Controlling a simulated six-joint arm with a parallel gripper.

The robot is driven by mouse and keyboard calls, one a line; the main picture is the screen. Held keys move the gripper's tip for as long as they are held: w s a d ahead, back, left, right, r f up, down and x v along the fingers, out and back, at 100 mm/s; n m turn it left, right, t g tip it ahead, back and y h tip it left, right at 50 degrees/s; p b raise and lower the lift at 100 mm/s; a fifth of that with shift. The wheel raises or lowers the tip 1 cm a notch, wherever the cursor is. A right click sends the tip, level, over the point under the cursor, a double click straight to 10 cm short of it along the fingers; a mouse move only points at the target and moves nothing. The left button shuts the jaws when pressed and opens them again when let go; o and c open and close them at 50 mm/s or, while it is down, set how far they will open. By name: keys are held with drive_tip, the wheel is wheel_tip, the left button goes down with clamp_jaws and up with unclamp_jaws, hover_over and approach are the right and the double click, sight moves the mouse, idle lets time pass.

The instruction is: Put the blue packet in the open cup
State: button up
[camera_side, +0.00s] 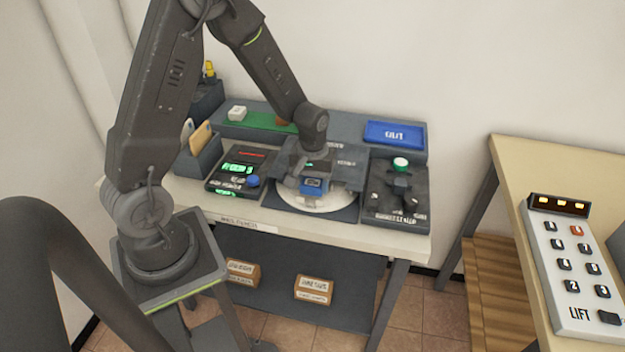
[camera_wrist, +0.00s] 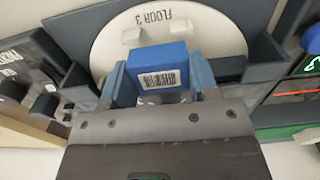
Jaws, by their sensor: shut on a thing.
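The blue packet (camera_wrist: 157,62) has a white barcode label on the face towards the wrist camera. My gripper (camera_wrist: 158,82) is shut on it, with one blue-grey finger at each side. In the side view the packet (camera_side: 313,187) shows below my gripper (camera_side: 312,178), over the front of a round white disc (camera_side: 335,203). The disc (camera_wrist: 225,35) carries the words FLOOR 3 and small raised white parts just beyond the packet. My gripper and the packet hide part of the disc. I cannot tell which part is the open cup, or whether the packet touches the disc.
A dark frame surrounds the disc. A panel with green lit text and a blue knob (camera_side: 253,181) stands left of it; a dark unit with a green button (camera_side: 400,164) stands right. Behind are a blue tray (camera_side: 394,134) and a green strip (camera_side: 262,121).

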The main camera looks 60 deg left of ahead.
drive_tip(key=shift+f, duration=1)
drive_tip(key=shift+f, duration=0.15)
drive_tip(key=o, duration=1.2)
drive_tip(key=shift+o, duration=0.2)
drive_tip(key=shift+r, duration=3.05)
